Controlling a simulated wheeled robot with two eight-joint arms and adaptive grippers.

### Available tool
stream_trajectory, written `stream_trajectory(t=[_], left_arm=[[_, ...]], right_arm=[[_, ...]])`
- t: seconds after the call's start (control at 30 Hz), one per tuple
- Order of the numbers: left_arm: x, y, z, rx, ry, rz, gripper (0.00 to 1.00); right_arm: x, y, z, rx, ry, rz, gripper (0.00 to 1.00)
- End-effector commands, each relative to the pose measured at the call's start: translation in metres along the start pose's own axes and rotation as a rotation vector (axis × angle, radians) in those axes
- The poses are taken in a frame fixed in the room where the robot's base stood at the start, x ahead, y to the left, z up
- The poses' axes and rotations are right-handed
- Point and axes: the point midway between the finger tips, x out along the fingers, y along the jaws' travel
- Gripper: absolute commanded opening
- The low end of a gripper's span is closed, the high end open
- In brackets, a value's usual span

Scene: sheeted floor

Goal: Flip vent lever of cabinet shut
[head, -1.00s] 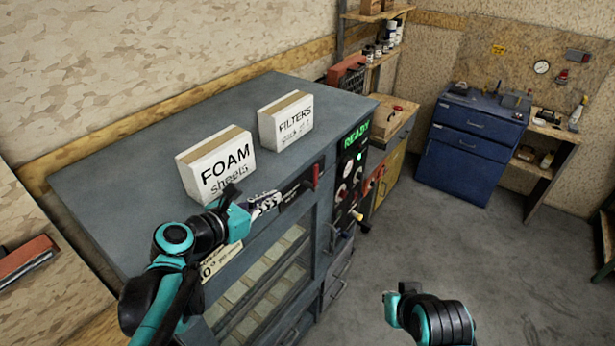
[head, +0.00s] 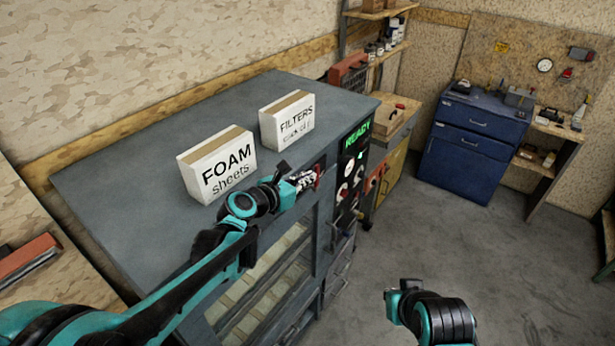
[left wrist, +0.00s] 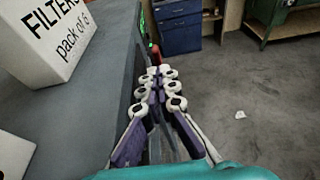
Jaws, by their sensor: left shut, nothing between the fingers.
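The grey-blue cabinet (head: 130,190) stands along the left wall, with a glazed front and a control panel (head: 350,175) with a green READY display. The red vent lever (head: 318,174) stands upright on the upper front, left of the panel. My left gripper (head: 306,181) is shut and empty, its fingertips close to the lever; contact cannot be told. In the left wrist view, the shut fingers (left wrist: 157,85) point toward the red lever (left wrist: 156,54), which is partly hidden behind them. My right gripper (head: 391,302) is low over the floor, its fingers not clearly visible.
White boxes marked FOAM (head: 218,170) and FILTERS (head: 288,122) stand on the cabinet top near its front edge. A blue drawer chest (head: 470,150) and a wooden bench (head: 550,150) are at the back right.

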Motion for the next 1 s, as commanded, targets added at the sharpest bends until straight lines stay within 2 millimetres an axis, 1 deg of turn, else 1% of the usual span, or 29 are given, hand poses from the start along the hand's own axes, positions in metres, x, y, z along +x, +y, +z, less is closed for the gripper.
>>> stream_trajectory(t=[0.47,1.0], left_arm=[[0.0019,0.0,0.0012,0.0,0.009,0.0,0.0],[0.0066,0.0002,0.0072,0.001,0.101,-0.001,0.0]], right_arm=[[-0.0011,0.0,-0.0007,0.0,0.0,0.0,0.0],[-0.0083,0.0,-0.0059,0.0,0.0,0.0,0.0]])
